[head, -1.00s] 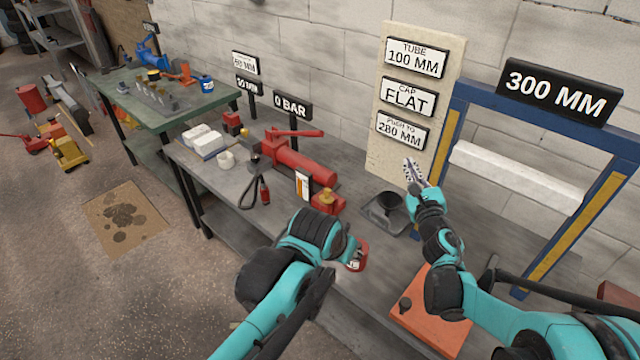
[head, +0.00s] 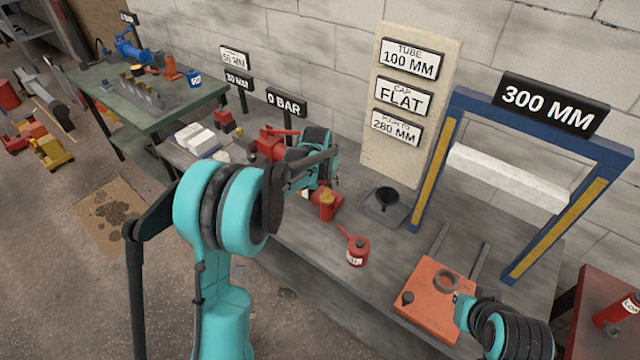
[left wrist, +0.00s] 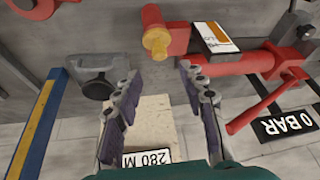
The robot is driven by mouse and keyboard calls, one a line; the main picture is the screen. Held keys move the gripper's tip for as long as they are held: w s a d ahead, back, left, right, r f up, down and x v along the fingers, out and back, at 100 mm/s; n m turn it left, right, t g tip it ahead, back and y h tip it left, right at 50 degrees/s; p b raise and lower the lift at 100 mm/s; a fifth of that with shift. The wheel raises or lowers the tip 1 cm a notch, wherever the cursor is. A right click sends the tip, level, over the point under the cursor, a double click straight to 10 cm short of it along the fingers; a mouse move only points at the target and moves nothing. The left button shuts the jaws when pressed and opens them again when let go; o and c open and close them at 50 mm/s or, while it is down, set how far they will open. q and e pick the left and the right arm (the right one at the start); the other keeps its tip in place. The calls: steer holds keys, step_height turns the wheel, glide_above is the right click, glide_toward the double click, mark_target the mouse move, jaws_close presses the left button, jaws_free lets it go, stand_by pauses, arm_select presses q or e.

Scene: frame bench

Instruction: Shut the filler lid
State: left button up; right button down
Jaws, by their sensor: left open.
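The red pump body (head: 323,212) stands on the grey bench with a yellow cap (head: 327,198) on its top. In the left wrist view the yellow cap (left wrist: 156,41) sits at the end of a red neck; I cannot tell whether it is the filler lid or whether it is closed. My left gripper (head: 333,178) is just above and behind the pump. In the left wrist view its open fingers (left wrist: 160,78) are spread and empty, with the cap beyond their gap. My right gripper (head: 462,300) is by the orange plate; its fingers are too small to read.
A red can (head: 357,250) stands on the bench right of the pump. A black funnel (head: 387,198) is on a grey tray behind it. The orange plate (head: 425,308) carries a ring. A blue press frame (head: 440,160) rises at the right.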

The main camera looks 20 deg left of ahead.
mark_target(328, 189)
arm_select(q)
steer(key=b+x, duration=0.2)
steer(key=x, duration=0.6)
steer(key=shift+r, duration=0.1)
